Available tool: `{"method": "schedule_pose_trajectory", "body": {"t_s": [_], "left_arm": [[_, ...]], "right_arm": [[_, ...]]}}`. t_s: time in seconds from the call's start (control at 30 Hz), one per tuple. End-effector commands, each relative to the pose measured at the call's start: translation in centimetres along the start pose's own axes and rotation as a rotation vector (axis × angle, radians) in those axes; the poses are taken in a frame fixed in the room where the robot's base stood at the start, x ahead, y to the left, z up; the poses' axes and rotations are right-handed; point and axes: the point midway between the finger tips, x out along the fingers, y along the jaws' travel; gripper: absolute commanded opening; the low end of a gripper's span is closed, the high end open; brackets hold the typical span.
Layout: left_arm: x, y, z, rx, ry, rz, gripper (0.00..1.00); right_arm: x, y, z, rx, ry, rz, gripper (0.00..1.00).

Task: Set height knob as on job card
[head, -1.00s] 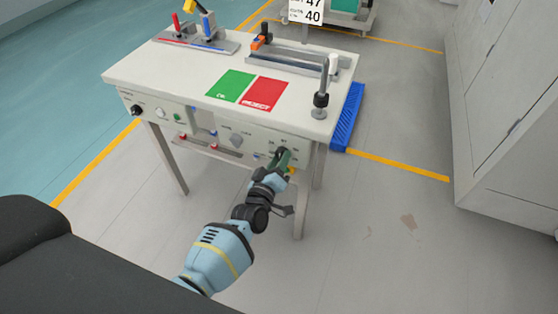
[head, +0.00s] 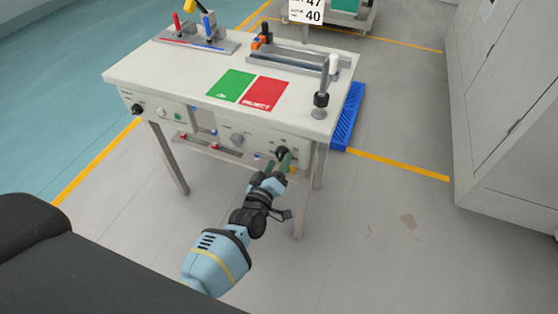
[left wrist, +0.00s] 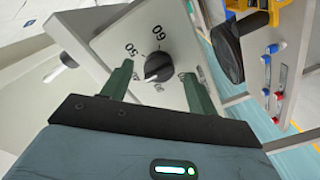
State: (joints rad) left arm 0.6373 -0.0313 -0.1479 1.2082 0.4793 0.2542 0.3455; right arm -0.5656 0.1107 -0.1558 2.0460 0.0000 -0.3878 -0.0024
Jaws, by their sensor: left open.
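The height knob (head: 281,153) is a black dial at the right end of the table's front panel. In the left wrist view the knob (left wrist: 158,66) has a pale pointer line at its lower left; the marks 50 and 60 show beside it, other marks are partly hidden. My left gripper (head: 279,164) is open just in front of the knob; in the left wrist view its green fingers (left wrist: 158,72) stand apart on either side, with gaps to it. The job card (head: 306,11) at the top edge is cut off; 47 and 40 show. My right gripper is out of view.
The table (head: 190,80) carries a green OK mat (head: 231,85), a red REJECT mat (head: 265,93) and fixtures behind. A blue slatted mat (head: 347,120) lies right; floor in front is clear.

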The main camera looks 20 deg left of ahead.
Motion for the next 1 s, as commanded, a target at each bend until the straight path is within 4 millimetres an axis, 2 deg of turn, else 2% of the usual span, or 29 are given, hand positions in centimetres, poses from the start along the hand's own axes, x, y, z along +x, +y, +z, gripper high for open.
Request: {"method": "schedule_pose_trajectory", "body": {"t_s": [0.2, 0.4, 0.6, 1.0], "left_arm": [[-3.4, 0.0, -0.1, 0.001, 0.000, -0.001, 0.59], [-5.7, 0.0, 0.0, 0.000, 0.000, -0.001, 0.59], [-6.3, 0.0, 0.0, 0.000, 0.000, 0.000, 0.59], [-6.3, 0.0, 0.0, 0.000, 0.000, -0.001, 0.59]], "right_arm": [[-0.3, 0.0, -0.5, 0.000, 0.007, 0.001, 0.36], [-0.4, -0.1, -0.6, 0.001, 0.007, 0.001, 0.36], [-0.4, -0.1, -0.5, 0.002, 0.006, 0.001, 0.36], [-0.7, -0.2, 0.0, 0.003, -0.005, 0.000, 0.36]]}}
